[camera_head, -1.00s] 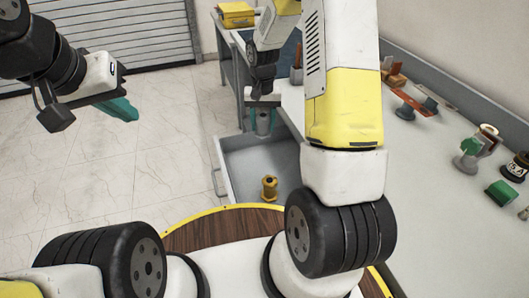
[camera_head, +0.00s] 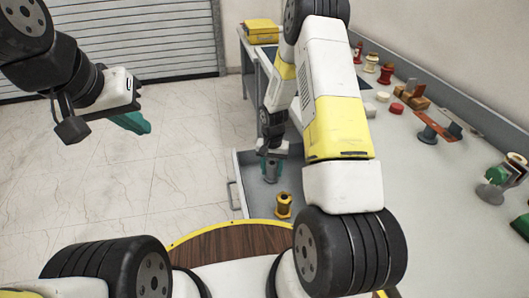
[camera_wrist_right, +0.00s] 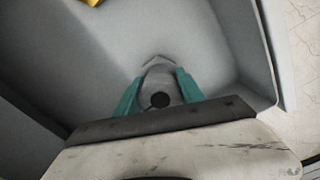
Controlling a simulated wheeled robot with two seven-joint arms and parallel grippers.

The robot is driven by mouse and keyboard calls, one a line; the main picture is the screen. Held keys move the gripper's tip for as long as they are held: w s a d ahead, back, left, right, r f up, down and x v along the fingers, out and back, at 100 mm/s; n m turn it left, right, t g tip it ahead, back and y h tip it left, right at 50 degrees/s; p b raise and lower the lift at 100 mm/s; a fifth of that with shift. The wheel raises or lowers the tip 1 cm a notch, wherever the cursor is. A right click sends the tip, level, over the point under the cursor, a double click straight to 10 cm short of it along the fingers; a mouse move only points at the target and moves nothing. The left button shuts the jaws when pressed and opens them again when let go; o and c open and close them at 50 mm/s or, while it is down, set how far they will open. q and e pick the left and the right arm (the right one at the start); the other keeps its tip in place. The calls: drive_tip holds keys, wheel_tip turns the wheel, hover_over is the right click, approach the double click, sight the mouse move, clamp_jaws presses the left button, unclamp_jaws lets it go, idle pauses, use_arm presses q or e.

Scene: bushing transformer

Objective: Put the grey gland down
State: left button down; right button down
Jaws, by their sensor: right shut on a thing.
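The grey gland (camera_head: 271,172) is a small cylinder low inside the open grey drawer (camera_head: 240,172). My right gripper (camera_head: 272,164) is shut on it from above. In the right wrist view, the teal fingers of the right gripper (camera_wrist_right: 159,90) lie on both sides of the grey gland (camera_wrist_right: 160,76), which shows a dark round hole. I cannot tell whether its base touches the drawer floor (camera_wrist_right: 165,35). My left gripper (camera_head: 132,122) hangs empty above the tiled floor at the left; its fingers overlap, so its opening cannot be told.
A yellow gland (camera_head: 284,206) stands in the drawer nearer to me; its edge also shows in the wrist view (camera_wrist_right: 92,2). Drawer walls surround the right gripper. The bench (camera_head: 400,180) at right holds several parts. A yellow box (camera_head: 261,31) sits at the back.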

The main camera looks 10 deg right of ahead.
drive_tip(key=shift+f, duration=0.1)
drive_tip(key=c, duration=0.7)
unclamp_jaws()
